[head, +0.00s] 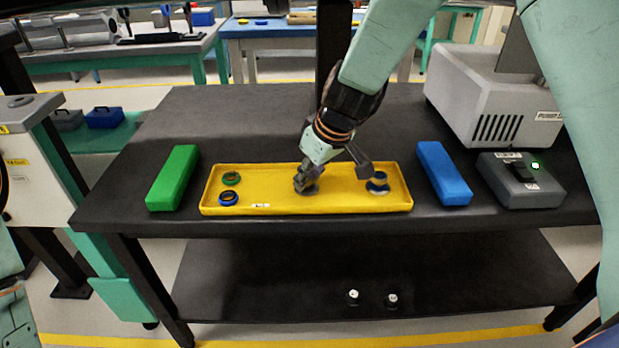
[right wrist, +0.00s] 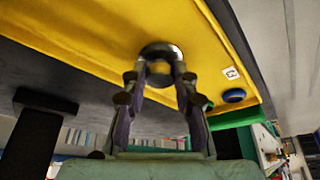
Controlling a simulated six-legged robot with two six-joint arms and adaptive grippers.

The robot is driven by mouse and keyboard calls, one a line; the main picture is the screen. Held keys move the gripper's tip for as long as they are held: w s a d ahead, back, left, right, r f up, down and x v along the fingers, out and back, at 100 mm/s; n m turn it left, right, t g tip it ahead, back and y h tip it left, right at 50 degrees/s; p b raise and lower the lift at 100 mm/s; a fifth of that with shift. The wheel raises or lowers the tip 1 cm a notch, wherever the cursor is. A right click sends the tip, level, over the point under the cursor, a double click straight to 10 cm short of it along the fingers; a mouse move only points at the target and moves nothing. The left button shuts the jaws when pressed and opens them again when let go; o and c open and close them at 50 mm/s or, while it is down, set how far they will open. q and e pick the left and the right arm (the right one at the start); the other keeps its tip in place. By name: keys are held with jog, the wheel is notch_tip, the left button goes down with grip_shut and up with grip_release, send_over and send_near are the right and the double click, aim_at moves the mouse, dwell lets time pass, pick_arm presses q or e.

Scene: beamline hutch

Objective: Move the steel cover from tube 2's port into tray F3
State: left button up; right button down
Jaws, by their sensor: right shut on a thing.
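The yellow tray (head: 335,203) lies on the dark bench; its small label is too small to read. My right gripper (head: 306,184) reaches down into the middle of the tray and is shut on the steel cover (head: 308,191), a round grey disc at the tray floor. In the right wrist view, the cover (right wrist: 160,48) sits at the fingertips (right wrist: 159,72) against the yellow tray floor. I cannot tell whether it rests on the floor or hangs just above it. Tube 2's port cannot be made out. My left gripper is not in view.
A second round piece (head: 377,184) sits in the tray's right part; a green ring (head: 231,178) and a blue ring (head: 228,198) lie at its left end. A green block (head: 173,178) and a blue block (head: 443,173) flank the tray. A switch box (head: 521,180) stands right.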

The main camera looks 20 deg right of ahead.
jog(key=shift+s+a+r, duration=0.1)
jog(key=shift+a, duration=0.05)
jog(key=c, duration=1.3)
grip_release()
jog(key=shift+f, duration=0.2)
jog(key=shift+o, duration=1.3)
jog(key=shift+r, duration=0.1)
